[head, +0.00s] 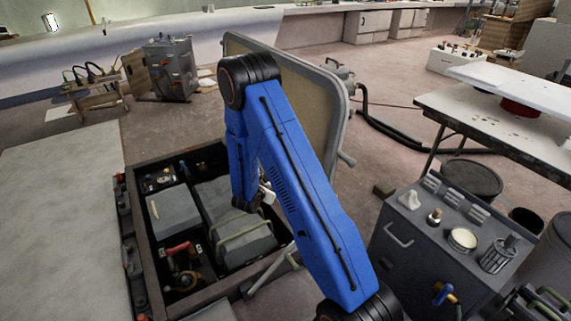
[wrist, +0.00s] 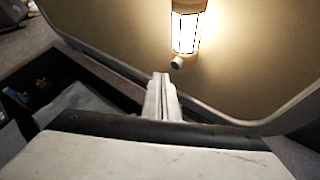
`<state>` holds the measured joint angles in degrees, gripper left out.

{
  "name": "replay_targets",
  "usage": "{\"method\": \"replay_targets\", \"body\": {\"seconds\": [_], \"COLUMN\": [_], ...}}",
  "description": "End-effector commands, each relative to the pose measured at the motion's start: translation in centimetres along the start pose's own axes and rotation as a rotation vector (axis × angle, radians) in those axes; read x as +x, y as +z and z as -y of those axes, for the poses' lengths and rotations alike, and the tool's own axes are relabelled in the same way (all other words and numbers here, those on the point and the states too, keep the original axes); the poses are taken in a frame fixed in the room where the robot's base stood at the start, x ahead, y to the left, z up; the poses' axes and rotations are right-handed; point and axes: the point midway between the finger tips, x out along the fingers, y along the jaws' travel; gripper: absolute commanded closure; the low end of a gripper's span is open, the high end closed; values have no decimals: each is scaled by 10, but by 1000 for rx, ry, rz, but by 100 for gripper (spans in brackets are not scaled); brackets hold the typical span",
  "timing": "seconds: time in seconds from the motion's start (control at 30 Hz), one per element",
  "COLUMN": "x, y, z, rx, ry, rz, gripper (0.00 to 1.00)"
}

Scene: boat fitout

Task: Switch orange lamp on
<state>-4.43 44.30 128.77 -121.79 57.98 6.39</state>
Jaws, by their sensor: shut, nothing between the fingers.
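The lamp (wrist: 186,32) shows at the top of the wrist view. It has an orange-tan cap, a bright glowing tube with dark bars, and a small round pale knob (wrist: 177,62) at its lower end. It is mounted on the beige inner face of the raised lid (wrist: 110,40), and the face around it is lit. My gripper (wrist: 160,76) is shut and empty, its tips a little below and left of the knob, seemingly apart from it. In the head view, my gripper (head: 267,194) is mostly hidden by my blue arm, and the lamp cannot be seen.
The lid (head: 310,88) stands open above a dark-framed hatch (head: 160,300) holding boxes and a red-handled valve (head: 178,248). A grey cabinet (head: 400,262) with small items stands at right. A work table (head: 500,120) is behind it. Open floor lies beyond the lid.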

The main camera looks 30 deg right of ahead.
Motion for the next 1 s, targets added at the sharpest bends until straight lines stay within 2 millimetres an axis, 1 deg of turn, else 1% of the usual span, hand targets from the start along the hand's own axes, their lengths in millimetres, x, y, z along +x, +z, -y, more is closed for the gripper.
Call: {"method": "replay_targets", "body": {"seconds": [0.43,1.0], "x": [-24,-25], "y": [-17,-18], "z": [-18,-18], "rx": [0,1], "ry": [1,0], "rz": [0,0], "gripper": [100,100]}}
